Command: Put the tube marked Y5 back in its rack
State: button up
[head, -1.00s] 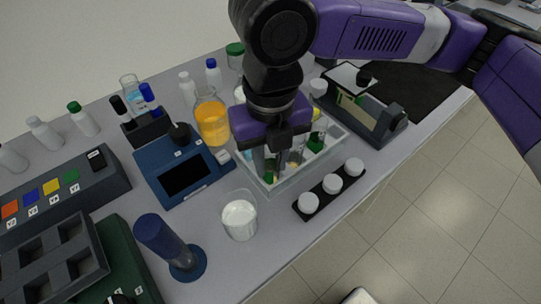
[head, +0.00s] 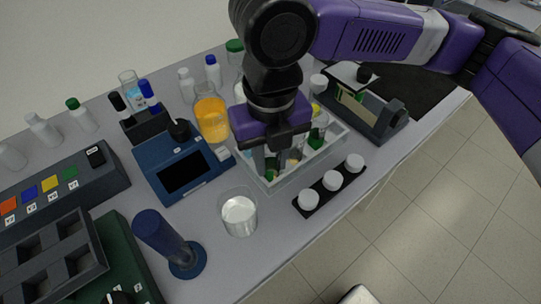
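My gripper (head: 271,158) points down into a clear-walled, white-rimmed tray (head: 336,142) that holds several tubes with green parts. Its fingers are among the tubes at the tray's left part. A green part of a tube (head: 270,174) shows low by the fingers. The fingers and the dark wrist hide much of the tray, so I cannot tell whether they are shut on a tube. No Y5 mark is readable, and I cannot tell which tube is Y5.
A glass beaker (head: 239,215) with white contents stands close in front of the tray. A dark strip with white caps (head: 331,190) lies near the table edge. A blue device (head: 180,165), an amber-filled bottle (head: 210,119) and a blue cylinder (head: 160,237) stand to the left.

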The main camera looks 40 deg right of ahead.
jog(key=o, duration=0.5)
jog(key=shift+r+p, duration=0.4)
jog(key=shift+r, duration=3.5)
